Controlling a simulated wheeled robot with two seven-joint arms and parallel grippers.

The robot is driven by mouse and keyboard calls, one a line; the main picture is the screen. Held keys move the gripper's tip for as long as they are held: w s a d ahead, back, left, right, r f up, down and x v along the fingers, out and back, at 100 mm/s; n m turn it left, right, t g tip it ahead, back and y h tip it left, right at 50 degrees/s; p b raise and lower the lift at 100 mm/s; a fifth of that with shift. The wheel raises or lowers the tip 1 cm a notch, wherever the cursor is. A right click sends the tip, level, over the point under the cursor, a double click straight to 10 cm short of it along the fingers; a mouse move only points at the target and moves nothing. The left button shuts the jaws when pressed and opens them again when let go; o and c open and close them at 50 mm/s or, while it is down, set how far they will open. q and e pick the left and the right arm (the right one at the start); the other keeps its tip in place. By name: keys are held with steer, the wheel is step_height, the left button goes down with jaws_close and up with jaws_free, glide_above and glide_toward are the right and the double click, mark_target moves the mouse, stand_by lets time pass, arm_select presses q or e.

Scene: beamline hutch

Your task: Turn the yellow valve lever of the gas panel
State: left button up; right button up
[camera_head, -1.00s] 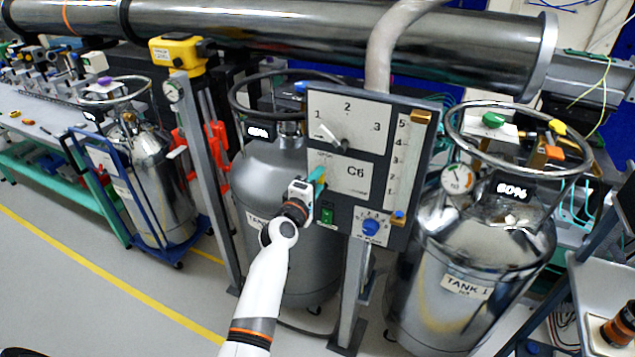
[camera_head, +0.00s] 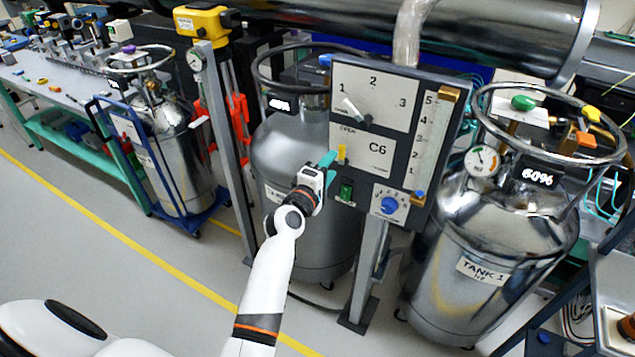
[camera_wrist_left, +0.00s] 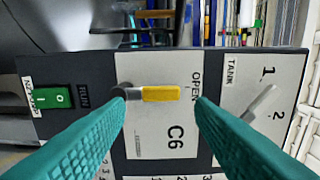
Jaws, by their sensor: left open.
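The gas panel (camera_head: 350,215) is a dark upright board with white plates, one marked C6. Its yellow valve lever (camera_head: 341,152) is small and sits on the C6 plate by the OPEN label. In the left wrist view the yellow lever (camera_wrist_left: 161,93) points from its dark pivot towards OPEN. My left gripper (camera_head: 328,160) is open in front of the panel, at the lever. Its teal fingers (camera_wrist_left: 162,99) show on both sides of the lever in the wrist view; contact is not visible. My right gripper is not in view.
A selector lever (camera_head: 356,110) is above, a green switch (camera_head: 346,192) and blue knob (camera_head: 389,205) below. Tank 1 (camera_head: 475,270) stands right of the panel. Another tank (camera_head: 285,150) stands behind it. A grey post (camera_head: 225,160) is to the left. Floor is clear at lower left.

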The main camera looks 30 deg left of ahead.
arm_select(q)
steer(key=s, duration=0.7)
steer(key=shift+b, duration=0.45)
steer(key=shift+a, duration=0.1)
steer(key=s+d+f+m+g, duration=0.2)
steer(key=f+m+g, duration=0.1)
steer(key=f, duration=0.8)
steer(key=s+d+f+m+g, duration=0.1)
steer(key=d+f+m+g, duration=0.1)
steer(key=f, duration=1)
steer(key=s+d+f+m+g+b, duration=0.1)
steer(key=s+f+m+g, duration=0.1)
steer(key=s+f, duration=0.45)
steer(key=s+d+f+m+g+b, duration=0.1)
steer(key=s+d+f+m+g, duration=0.2)
steer(key=f, duration=0.7)
steer(key=s+a+f+m+g, duration=0.1)
steer(key=s+f, duration=0.5)
steer(key=s, duration=0.6)
steer(key=s+a+f+m+g, duration=0.2)
steer(key=s+f+m, duration=0.3)
steer(key=s, duration=0.7)
steer(key=s+a+f+m+g, duration=0.2)
steer(key=s+f+m+g, duration=0.2)
steer(key=s+f, duration=0.4)
steer(key=s, duration=0.3)
steer(key=shift+s+f+y+b, duration=0.15)
steer(key=shift+s+y+b, duration=0.15)
steer(key=shift+s, duration=0.1)
